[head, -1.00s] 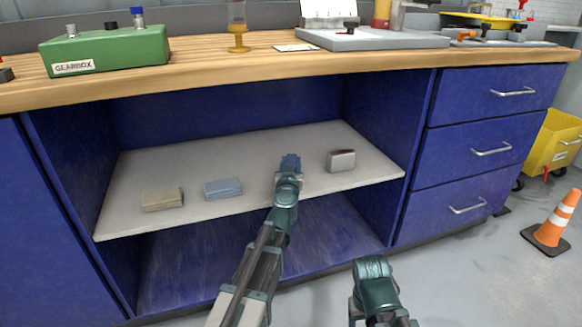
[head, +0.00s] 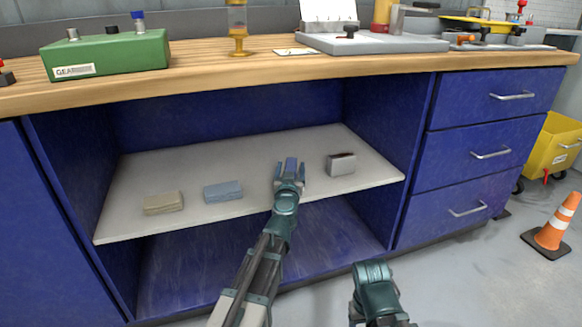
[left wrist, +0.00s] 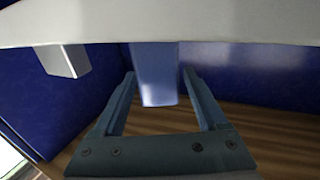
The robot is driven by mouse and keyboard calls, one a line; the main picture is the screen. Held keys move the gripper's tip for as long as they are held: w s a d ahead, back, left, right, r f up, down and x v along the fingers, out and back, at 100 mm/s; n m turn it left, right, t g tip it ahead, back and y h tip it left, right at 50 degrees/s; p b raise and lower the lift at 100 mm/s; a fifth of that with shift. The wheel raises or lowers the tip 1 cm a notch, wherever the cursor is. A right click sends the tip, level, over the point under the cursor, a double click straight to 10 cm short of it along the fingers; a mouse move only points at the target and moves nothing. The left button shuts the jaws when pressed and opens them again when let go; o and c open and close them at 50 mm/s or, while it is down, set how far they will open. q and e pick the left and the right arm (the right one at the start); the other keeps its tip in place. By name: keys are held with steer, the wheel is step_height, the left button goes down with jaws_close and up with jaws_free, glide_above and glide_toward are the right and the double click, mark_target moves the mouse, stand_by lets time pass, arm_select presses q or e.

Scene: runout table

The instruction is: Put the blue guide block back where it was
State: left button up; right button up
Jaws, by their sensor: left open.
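The blue guide block (head: 291,164) stands on the cabinet shelf, between the fingertips of my left gripper (head: 289,176). In the left wrist view, which shows the scene upside down, the blue block (left wrist: 154,78) touches the shelf, with visible gaps between it and the two open fingers (left wrist: 158,98). My left gripper is open around it. Part of the block is hidden by the gripper in the head view. My right arm shows at the bottom, but its fingers do not show.
On the shelf (head: 130,218), a tan block (head: 163,203) and a pale blue-grey block (head: 222,191) lie left of my gripper. A grey block with a dark top (head: 341,165) is close on the right. The cabinet's side walls and the wooden worktop (head: 220,66) bound the space.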

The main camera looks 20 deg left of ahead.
arm_select(q)
steer(key=s+d, duration=0.2)
steer(key=s, duration=0.8)
steer(key=shift+s, duration=0.25)
